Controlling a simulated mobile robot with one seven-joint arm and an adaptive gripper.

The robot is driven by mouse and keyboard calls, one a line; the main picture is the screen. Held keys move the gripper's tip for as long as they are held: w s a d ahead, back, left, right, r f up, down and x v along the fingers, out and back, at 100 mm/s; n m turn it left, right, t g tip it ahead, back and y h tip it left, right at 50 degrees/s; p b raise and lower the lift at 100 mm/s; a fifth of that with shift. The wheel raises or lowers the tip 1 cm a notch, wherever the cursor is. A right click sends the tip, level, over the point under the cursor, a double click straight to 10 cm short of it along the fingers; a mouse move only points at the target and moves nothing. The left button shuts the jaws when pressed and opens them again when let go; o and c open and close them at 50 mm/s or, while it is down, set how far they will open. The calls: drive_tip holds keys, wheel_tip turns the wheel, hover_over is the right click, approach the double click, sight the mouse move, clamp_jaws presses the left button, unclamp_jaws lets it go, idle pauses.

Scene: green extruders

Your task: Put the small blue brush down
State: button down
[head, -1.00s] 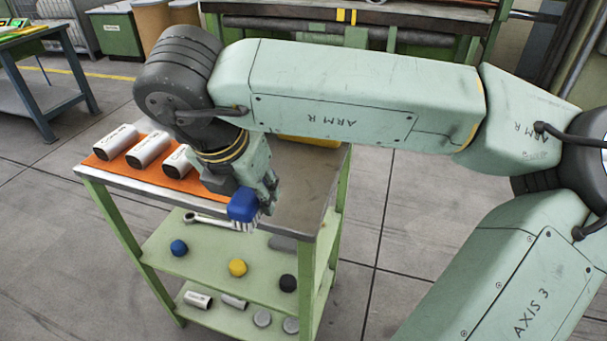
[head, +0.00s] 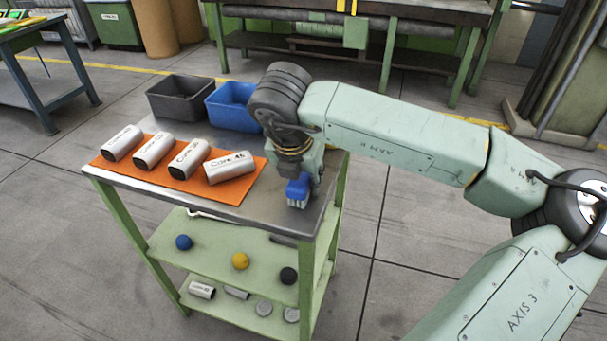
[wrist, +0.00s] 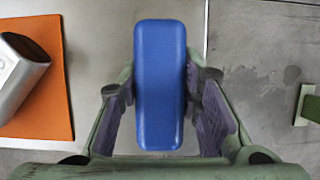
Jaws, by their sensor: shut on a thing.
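The small blue brush (head: 298,190) has a blue body and pale bristles that point down. It is over the right front part of the cart's grey metal top (head: 262,213), close to the right edge. I cannot tell whether the bristles touch the top. My gripper (head: 302,176) is shut on the brush from above. In the wrist view the brush's blue back (wrist: 160,85) lies lengthwise between the two finger pads of my gripper (wrist: 165,105).
An orange mat (head: 226,190) with several white cylinders labelled "Core" lies left of my gripper. A black bin (head: 180,103) and a blue bin (head: 222,117) stand at the back of the top. Balls (head: 240,261) sit on the shelf below. Bare metal surrounds the brush.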

drive_tip(key=shift+f+b, duration=0.25)
drive_tip(key=shift+b, duration=0.2)
drive_tip(key=shift+s+f+b, duration=0.1)
drive_tip(key=shift+f+b, duration=0.25)
drive_tip(key=shift+b, duration=0.35)
drive_tip(key=c, duration=1.6)
unclamp_jaws()
drive_tip(key=o, duration=0.4)
drive_tip(key=shift+f, duration=0.15)
drive_tip(key=shift+o, duration=0.2)
drive_tip(key=shift+r, duration=0.2)
drive_tip(key=r+p, duration=0.1)
drive_tip(key=p, duration=0.3)
drive_tip(key=shift+r, duration=0.25)
drive_tip(key=b+v, duration=0.4)
drive_tip(key=v, duration=0.6)
